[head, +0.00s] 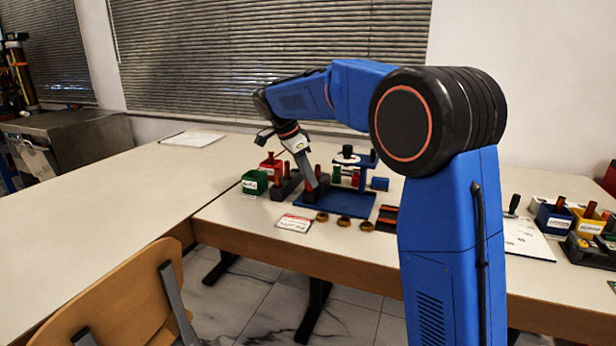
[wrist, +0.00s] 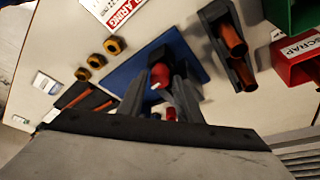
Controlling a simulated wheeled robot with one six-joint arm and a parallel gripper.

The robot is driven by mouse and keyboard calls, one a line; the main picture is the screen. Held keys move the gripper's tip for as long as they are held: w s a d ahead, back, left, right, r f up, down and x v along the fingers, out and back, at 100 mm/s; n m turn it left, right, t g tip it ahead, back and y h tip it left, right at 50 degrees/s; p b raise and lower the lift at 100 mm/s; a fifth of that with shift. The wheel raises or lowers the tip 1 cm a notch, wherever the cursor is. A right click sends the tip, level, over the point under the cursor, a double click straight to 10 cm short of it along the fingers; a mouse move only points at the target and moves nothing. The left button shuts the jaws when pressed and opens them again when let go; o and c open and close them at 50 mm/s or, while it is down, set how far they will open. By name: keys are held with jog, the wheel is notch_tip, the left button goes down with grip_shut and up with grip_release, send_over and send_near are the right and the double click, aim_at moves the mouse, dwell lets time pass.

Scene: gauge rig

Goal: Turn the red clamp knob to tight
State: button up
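The red clamp knob (wrist: 160,74) shows in the wrist view, on a dark block over the blue base plate (wrist: 203,60). My gripper (wrist: 161,82) is open, with one finger on each side of the knob. I cannot tell whether either finger touches it. In the head view my gripper (head: 309,182) reaches down over the left part of the blue base plate (head: 345,208), and its fingers and wrist hide most of the knob there. No readable mark shows how tight the knob is.
A blue stand with red and green parts (head: 355,176) rises right of my gripper. A dark holder with red-brown handles (head: 285,187), a green bin (head: 254,182) and a red bin (head: 271,166) are left. Brass rings (head: 343,221) and a label card (head: 295,223) lie in front.

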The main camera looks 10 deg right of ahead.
jog(key=v, duration=1.7)
jog(key=shift+r, duration=0.15)
jog(key=s+d+n+t+y, duration=0.5)
jog(key=d+n, duration=0.4)
jog(key=n, duration=1.1)
jog(key=shift+g+y, duration=0.4)
jog(key=shift+g, duration=0.3)
jog(key=x, duration=1.7)
jog(key=shift+s+d, duration=0.25)
jog(key=shift+s, duration=0.15)
jog(key=c, duration=0.8)
